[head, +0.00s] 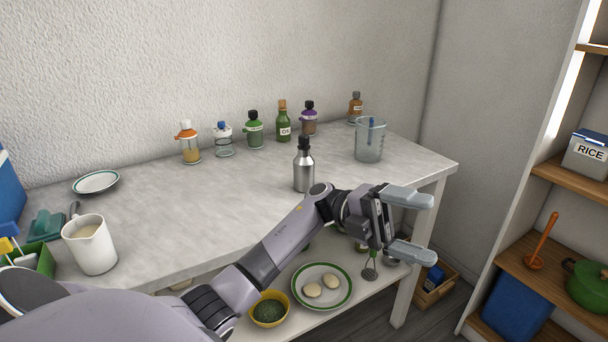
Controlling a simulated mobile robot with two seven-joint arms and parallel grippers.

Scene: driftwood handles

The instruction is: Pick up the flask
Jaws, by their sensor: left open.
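The flask (304,172) is a silver metal bottle with a black cap. It stands upright on the grey table, a little right of the middle of the view. My left gripper (424,228) is open and empty, to the right of the flask and nearer to me, around the table's front right edge. Its two grey fingers point to the right, away from the flask. My left forearm passes in front of the table edge, just below the flask. My right gripper is not in view.
Several small bottles, including a green one (283,122), line the back of the table (215,205). A clear measuring beaker (369,142) stands right of the flask. A white jug (90,245) and a plate (96,182) are at left. A lower shelf holds a green-rimmed plate (322,272) and yellow bowl (268,322).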

